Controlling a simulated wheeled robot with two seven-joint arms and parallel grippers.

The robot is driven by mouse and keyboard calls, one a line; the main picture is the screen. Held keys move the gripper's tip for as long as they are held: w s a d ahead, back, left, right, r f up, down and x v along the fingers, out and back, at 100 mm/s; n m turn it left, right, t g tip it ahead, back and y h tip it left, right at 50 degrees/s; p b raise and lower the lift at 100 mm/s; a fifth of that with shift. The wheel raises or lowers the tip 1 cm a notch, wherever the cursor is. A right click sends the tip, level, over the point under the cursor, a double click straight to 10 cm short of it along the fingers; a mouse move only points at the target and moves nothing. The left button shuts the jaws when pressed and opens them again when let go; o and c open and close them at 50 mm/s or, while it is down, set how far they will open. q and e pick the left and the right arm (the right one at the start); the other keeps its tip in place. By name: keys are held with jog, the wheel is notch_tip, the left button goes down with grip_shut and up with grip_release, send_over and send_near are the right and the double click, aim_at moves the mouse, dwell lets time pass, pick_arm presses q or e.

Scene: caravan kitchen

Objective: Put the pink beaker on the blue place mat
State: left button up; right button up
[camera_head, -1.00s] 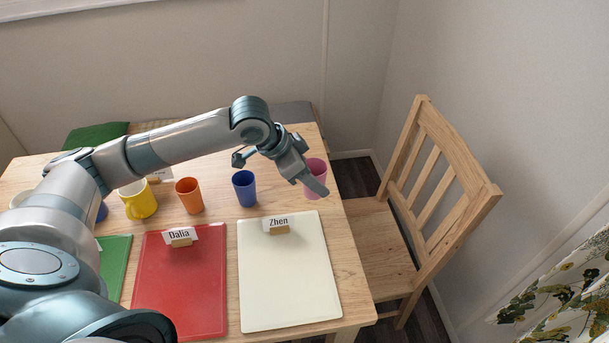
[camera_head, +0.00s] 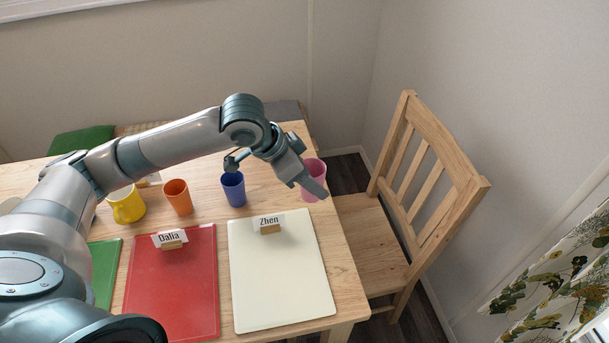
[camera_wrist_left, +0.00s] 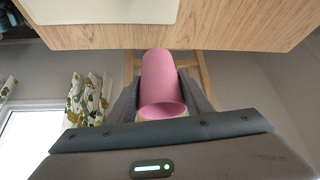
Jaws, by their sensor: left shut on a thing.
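The pink beaker (camera_head: 312,171) is at the far right corner of the table. My left gripper (camera_head: 315,186) is shut on it. In the left wrist view the beaker (camera_wrist_left: 160,75) sits between the two fingers (camera_wrist_left: 163,98), with its open rim toward the camera and its base by the table edge. Whether it is clear of the table is hard to tell. No blue place mat shows; it may be hidden behind my arm or out of frame. My right gripper is not in view.
A blue cup (camera_head: 233,190), an orange cup (camera_head: 178,197) and a yellow mug (camera_head: 127,205) stand along the table. A cream mat (camera_head: 280,275) with the "Zhen" card, a red mat (camera_head: 172,290) and a green mat (camera_head: 104,262) lie in front. A wooden chair (camera_head: 425,170) stands right.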

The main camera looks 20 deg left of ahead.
aim_at(321, 170)
pick_arm(q)
jog(key=shift+d, duration=0.1)
jog(key=n, duration=0.1)
jog(key=d+r+n+t+y, duration=0.1)
jog(key=n, duration=0.1)
jog(key=shift+r+y, duration=0.3)
jog(key=shift+d+r+n+y, duration=0.15)
jog(key=shift+r+n+y, duration=0.65)
jog(key=shift+n, duration=0.4)
jog(key=shift+r+n+t+y, duration=0.3)
jog(key=shift+r+n+y, duration=0.3)
jog(key=shift+r+n, duration=0.6)
jog(key=shift+f, duration=0.2)
